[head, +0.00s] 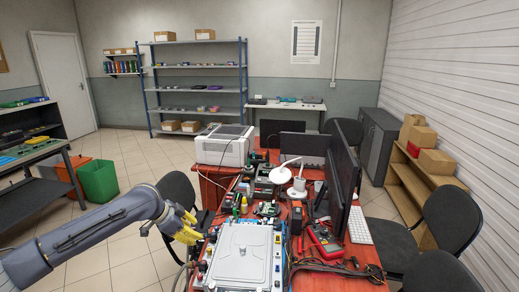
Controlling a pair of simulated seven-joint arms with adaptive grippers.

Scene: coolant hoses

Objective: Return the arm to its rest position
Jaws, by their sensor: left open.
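My left arm (95,232) comes in from the lower left. Its gripper (190,232) has yellow fingers and is open, at the left edge of the red desk. It appears empty. The grey flat-topped unit (243,252) with hose fittings along its edges stands on the desk, just right of the gripper. Whether the fingers touch anything there is too small to tell. My right gripper is not in view.
The red desk (335,278) also carries a white printer-like box (225,146), a white lamp (297,176), monitors (343,178), a red multimeter (323,240) and cables. Black chairs stand left (178,190) and right (452,218). Open floor lies left, near a green bin (98,181).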

